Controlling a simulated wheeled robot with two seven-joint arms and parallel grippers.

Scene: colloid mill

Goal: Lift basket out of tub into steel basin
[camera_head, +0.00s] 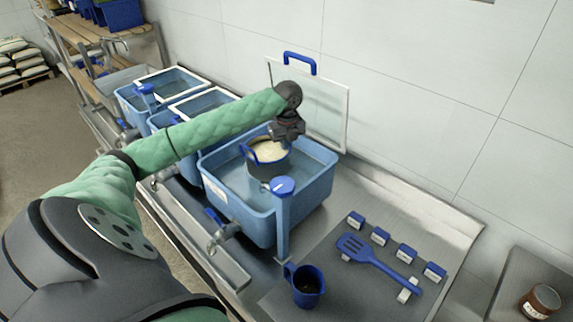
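The basket (266,167) is dark with a blue handle on its left side and pale contents. It sits in the nearest blue tub (235,203), which holds water. My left arm reaches in from the left, and its dark gripper (285,138) is at the basket's back right rim. The fingers are too small and dark to tell if they are closed on the rim. My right gripper is not in view. I cannot clearly make out a steel basin; a steel surface (508,283) shows at the right edge.
A clear lid (328,112) with a blue handle stands open behind the tub. A blue post (283,220) rises at its front. A blue mug (306,287), a slotted spatula (375,262) and several small blue blocks lie nearby. A brown jar (539,302) is at right.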

